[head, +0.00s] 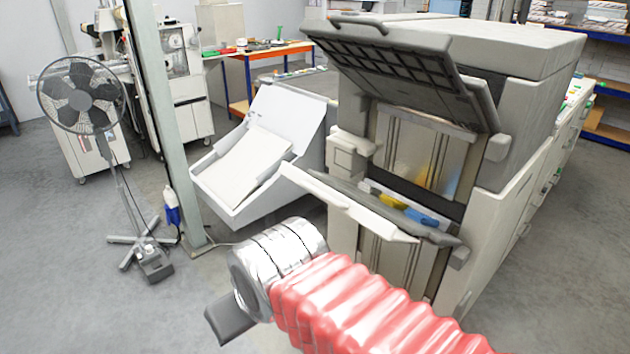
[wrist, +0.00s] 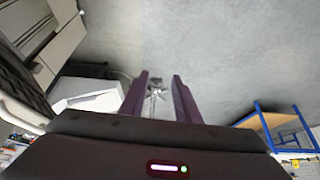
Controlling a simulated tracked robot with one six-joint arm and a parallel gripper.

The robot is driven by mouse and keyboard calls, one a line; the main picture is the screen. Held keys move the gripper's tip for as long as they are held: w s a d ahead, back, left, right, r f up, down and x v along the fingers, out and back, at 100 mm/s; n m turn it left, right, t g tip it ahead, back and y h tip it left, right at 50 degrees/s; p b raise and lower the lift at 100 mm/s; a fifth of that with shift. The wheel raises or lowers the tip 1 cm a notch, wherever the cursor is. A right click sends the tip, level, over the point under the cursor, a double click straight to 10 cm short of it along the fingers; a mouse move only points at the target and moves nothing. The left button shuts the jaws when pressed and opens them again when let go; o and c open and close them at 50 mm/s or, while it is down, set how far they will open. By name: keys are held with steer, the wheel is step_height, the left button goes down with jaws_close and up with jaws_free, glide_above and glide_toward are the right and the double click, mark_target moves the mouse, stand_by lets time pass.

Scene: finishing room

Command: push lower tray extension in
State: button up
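The large grey and white machine (head: 520,75) stands at centre right, with its dark upper cover raised. Its lower flap (head: 345,203) sticks out with a white front edge, below the open bay. A white tray (head: 225,195) with a sloped inner panel juts from the machine's left side. I cannot tell which of these is the lower tray extension. My gripper (head: 230,318) is in front of and below both, apart from them; its fingers are mostly hidden in the head view. In the wrist view its two dark fingers (wrist: 160,78) are apart with nothing between them.
A standing fan (head: 82,100) with a cross-shaped base (head: 145,245) and a grey post (head: 165,120) stand at left. A cable lies on the floor by the post. The grey floor at front left is clear. A blue-framed rack (wrist: 265,125) shows in the wrist view.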

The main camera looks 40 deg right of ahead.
stand_by(0.3)
steer(key=w+d+r+h, duration=0.1)
steer(key=w+d+r, duration=0.2)
steer(key=d+r, duration=0.7)
steer(key=w+d+r+n+g, duration=0.1)
steer(key=w+d+r, duration=0.3)
steer(key=d+r, duration=0.6)
steer(key=d, duration=0.4)
steer(key=shift+w+h, duration=0.2)
steer(key=shift+h, duration=0.2)
steer(key=shift+d, duration=0.1)
